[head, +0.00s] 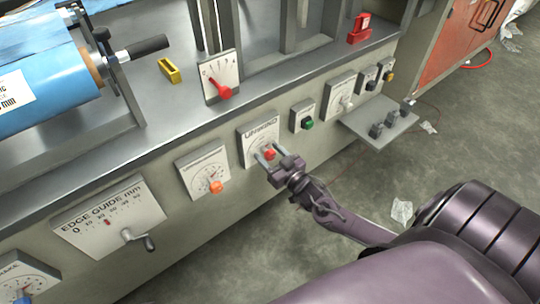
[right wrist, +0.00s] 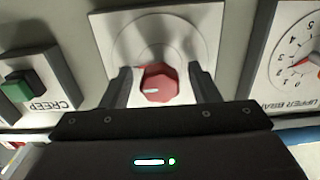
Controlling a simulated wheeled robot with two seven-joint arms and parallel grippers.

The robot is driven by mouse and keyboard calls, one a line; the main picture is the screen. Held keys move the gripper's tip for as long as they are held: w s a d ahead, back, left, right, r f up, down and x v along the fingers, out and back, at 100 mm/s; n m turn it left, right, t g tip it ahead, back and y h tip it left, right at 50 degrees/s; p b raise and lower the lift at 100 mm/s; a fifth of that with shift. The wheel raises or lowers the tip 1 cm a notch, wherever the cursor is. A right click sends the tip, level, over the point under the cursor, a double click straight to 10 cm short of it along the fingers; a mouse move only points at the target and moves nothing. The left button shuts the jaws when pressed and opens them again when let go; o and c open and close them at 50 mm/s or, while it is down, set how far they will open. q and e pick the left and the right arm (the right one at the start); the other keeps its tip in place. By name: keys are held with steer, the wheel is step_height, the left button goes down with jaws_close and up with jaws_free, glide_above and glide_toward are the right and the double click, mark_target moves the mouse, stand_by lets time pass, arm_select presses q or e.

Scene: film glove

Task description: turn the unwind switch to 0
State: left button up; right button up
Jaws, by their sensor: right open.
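The unwind switch is a red knob (head: 270,154) on a white plate (head: 255,132) labelled UNWIND, on the machine's front panel. The knob also shows in the right wrist view (right wrist: 159,83), with a pale mark near its lower left edge. My right gripper (head: 268,157) is at the plate, with its open fingers on either side of the knob. In the right wrist view its fingers (right wrist: 162,88) stand left and right of the knob, with gaps visible. The dial's numbers are too blurred to read. My left gripper is not in view.
A dial with an orange knob (head: 215,187) is left of the unwind plate. A green button (head: 308,123) marked CREEP is to its right. A grey shelf (head: 384,127) with small knobs juts out farther right. An edge guide crank (head: 149,243) sticks out at lower left.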

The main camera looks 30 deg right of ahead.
steer(key=c, duration=1)
steer(key=shift+o, duration=0.2)
